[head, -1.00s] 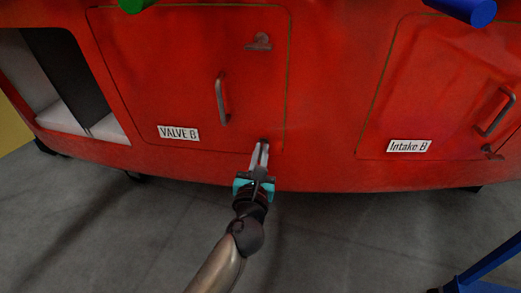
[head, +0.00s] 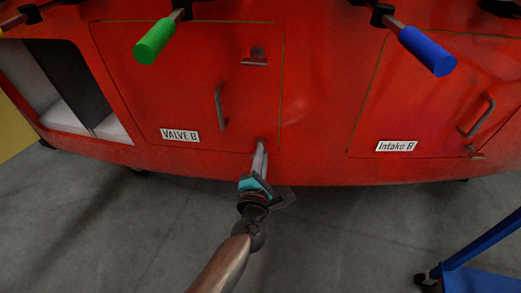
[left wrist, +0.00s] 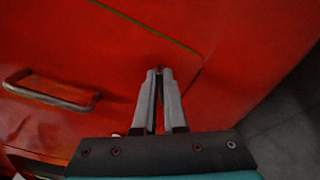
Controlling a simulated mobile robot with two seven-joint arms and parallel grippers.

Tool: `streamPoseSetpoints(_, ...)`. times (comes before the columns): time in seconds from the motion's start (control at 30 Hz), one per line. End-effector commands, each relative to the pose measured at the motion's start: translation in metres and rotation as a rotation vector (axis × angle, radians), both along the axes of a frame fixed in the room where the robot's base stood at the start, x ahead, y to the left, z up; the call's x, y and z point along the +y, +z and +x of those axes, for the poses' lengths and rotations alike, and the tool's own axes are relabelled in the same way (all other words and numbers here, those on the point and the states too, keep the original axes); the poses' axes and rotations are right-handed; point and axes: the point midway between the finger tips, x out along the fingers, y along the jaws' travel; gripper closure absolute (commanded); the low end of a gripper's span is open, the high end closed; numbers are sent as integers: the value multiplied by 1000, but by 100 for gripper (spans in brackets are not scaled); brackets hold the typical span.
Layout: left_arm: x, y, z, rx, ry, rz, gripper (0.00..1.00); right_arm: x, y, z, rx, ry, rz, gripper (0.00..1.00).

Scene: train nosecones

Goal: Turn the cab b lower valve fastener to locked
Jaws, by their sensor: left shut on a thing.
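The red VALVE B door (head: 180,90) is closed, with its label (head: 179,135) near the bottom. My left gripper (head: 261,146) reaches up to the door's lower right corner and is shut on the lower valve fastener, which its fingertips almost wholly hide. In the left wrist view the two fingertips (left wrist: 159,72) meet around a small dark piece just inside the door's seam. The upper valve fastener (head: 254,57) is a grey metal latch near the door's top right. My right gripper is not in view.
The grey door handle (head: 221,108) stands out above and left of my gripper; it also shows in the left wrist view (left wrist: 50,92). The Intake B door (head: 425,100) is at the right. Green (head: 154,41) and blue (head: 428,51) handles hang above. A blue frame (head: 485,265) stands lower right.

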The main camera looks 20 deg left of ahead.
Motion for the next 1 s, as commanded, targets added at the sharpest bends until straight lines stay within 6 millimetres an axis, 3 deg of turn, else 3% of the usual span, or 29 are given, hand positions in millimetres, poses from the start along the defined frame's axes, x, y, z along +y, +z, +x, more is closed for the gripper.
streamPoseSetpoints(0.5,-2,-4,0,67,0,428,100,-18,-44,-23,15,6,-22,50)
streamPoseSetpoints(1.0,-2,-7,0,88,0,583,100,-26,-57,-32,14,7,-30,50)
